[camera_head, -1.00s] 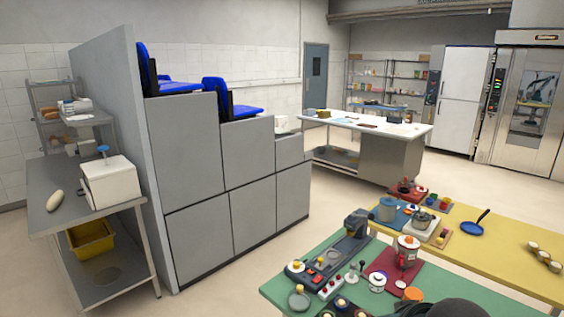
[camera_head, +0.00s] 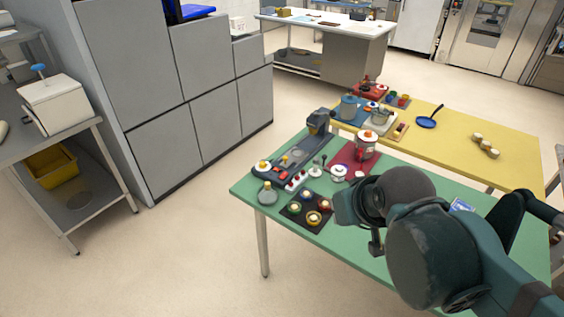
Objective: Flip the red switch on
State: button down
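A long dark grey device (camera_head: 301,154) lies along the left part of the green table (camera_head: 247,187). Small red and yellow parts sit at its near end, and a small red part (camera_head: 276,171) there may be the red switch. A narrow strip with red and white knobs (camera_head: 297,181) lies just beside it. These parts are too small to tell which is the switch or its position. My dark teal arm reaches over the table from the lower right. A small dark end piece (camera_head: 376,243) hangs there, probably my gripper, right of the device and apart from it. Its fingers are not clear.
A black tray with several round pieces (camera_head: 307,212) and a grey flask (camera_head: 267,194) stand near the table's front left. A red mat (camera_head: 344,158) carries a red and white pot (camera_head: 365,145). A yellow table (camera_head: 455,150) adjoins behind. Floor is clear at front left.

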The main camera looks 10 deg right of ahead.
jog(key=w+a+f+n+y, duration=0.1)
jog(key=w+a+n, duration=0.15)
jog(key=w, duration=0.75)
jog(key=w+a+f+n+y, duration=0.1)
jog(key=w+n, duration=0.2)
jog(key=w, duration=0.6)
jog(key=w+f+n+y, duration=0.1)
jog(key=w+f+n, duration=0.1)
jog(key=w+f, duration=0.3)
jog(key=w+a+f+n+t+y, duration=0.1)
jog(key=w+f+n, duration=0.2)
jog(key=w, duration=0.8)
jog(key=shift+w+a+f+t+p, duration=0.2)
jog(key=shift+f+t+p, duration=0.15)
jog(key=shift+f, duration=0.8)
jog(key=shift+w, duration=0.1)
jog(key=b, duration=0.2)
send_over(284, 176)
jog(key=f, duration=0.4)
jog(key=a+f, duration=0.1)
jog(key=f, duration=0.1)
jog(key=shift+s+f, duration=0.35)
jog(key=shift+s, duration=0.05)
jog(key=shift+w+d+f, duration=0.2)
jog(key=shift+d+f, duration=0.1)
jog(key=shift+f, duration=0.45)
jog(key=shift+w+d+f, duration=0.15)
jog(key=shift+f, duration=0.4)
jog(key=shift+w+d+f, duration=0.1)
jog(key=shift+f, duration=0.4)
